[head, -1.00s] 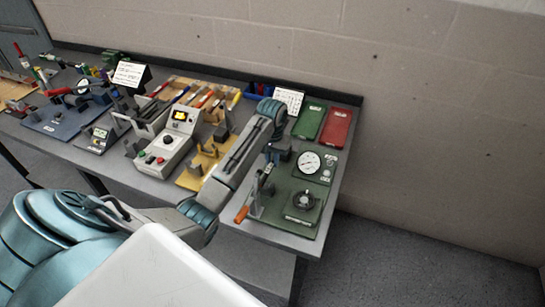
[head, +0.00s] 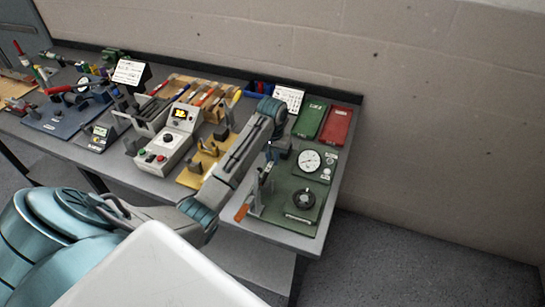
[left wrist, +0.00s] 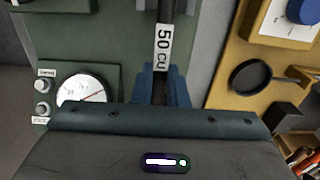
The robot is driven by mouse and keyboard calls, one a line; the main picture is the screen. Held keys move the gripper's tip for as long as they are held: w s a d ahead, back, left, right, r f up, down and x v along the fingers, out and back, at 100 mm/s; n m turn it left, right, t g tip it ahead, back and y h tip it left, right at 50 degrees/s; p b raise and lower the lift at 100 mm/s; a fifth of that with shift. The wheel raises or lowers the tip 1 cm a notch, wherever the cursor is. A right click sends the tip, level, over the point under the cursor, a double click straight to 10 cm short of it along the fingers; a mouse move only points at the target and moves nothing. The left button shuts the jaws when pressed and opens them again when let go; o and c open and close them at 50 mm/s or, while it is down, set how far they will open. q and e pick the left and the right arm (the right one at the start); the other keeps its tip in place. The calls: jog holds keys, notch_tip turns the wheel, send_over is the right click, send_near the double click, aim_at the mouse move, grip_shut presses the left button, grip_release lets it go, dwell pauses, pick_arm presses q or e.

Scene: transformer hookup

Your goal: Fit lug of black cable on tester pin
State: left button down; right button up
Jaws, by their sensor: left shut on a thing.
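My left gripper (left wrist: 163,85) is shut, its blue fingers on either side of a narrow dark piece (left wrist: 160,92). A white label reading "50 CU" (left wrist: 163,48) sits just beyond the fingertips, in line with that piece. I cannot tell whether the piece is the black cable's lug. In the head view my left wrist hangs over the green board (head: 285,222) at the table's right end. This board carries a dial gauge (head: 309,160), which also shows in the left wrist view (left wrist: 84,94) with two small terminals (left wrist: 42,97) beside it. I cannot make out which part is the tester pin. My right gripper is not in view.
An orange-handled lever (head: 242,213) and a round dark fixture (head: 303,198) stand at the green board's front. A yellow board (head: 203,162) and a grey control box (head: 168,146) are to the left. Green (head: 309,121) and red (head: 336,125) flat cases lie behind.

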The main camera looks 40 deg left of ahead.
pick_arm(q)
jog(key=shift+f+b, duration=0.3)
jog(key=shift+f, duration=0.65)
jog(key=c, duration=1.3)
grip_release()
jog(key=shift+c, duration=0.2)
jog(key=shift+r+p, duration=0.35)
jog(key=shift+r, duration=2.2)
